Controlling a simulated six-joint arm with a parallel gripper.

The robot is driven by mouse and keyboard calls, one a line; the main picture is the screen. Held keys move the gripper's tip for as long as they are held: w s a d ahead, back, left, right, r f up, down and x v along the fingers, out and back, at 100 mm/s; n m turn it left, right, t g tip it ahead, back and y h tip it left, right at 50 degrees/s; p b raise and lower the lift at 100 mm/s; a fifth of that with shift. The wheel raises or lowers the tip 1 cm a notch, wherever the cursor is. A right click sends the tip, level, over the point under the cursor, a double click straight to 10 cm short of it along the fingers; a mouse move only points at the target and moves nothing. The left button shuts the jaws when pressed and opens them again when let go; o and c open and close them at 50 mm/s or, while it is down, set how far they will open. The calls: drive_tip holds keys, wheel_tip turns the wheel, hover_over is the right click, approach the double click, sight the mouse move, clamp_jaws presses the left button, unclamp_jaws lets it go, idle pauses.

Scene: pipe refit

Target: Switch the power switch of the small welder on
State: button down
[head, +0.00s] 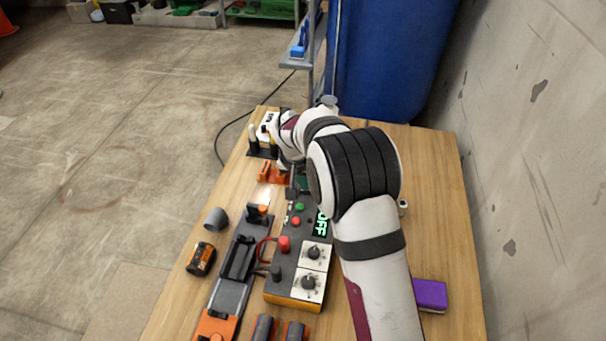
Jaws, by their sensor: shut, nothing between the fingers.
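The small welder (287,297) is a dark box with an orange lower edge on the wooden bench. It has two white dial plates, red and black terminals, and a green and a red button. Its green display (321,223) reads OFF. I cannot make out the power switch clearly; the far end of the welder is partly covered by my gripper and arm. My gripper (292,193) is shut and empty, pointing down at the welder's far left corner, just beyond the green button. I cannot tell whether it touches the welder.
A dark clamp rig (231,290) with orange ends lies left of the welder. A grey pipe fitting (216,219) and an orange-black device (201,259) are further left. A purple block (430,294) lies right of my arm. A blue barrel (390,60) stands behind the bench.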

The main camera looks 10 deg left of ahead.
drive_tip(key=w+v, duration=0.1)
drive_tip(key=v, duration=1.2)
drive_tip(key=shift+a+r, duration=0.15)
drive_tip(key=shift+r, duration=0.05)
drive_tip(key=x, duration=0.4)
drive_tip(key=d+x, duration=0.1)
drive_tip(key=x, duration=0.3)
drive_tip(key=s+x, duration=0.1)
drive_tip(key=x, duration=0.3)
drive_tip(key=shift+w+d+f, duration=0.15)
drive_tip(key=shift+d+f, duration=0.2)
drive_tip(key=shift+f, duration=0.55)
drive_tip(key=shift+d+f, duration=0.1)
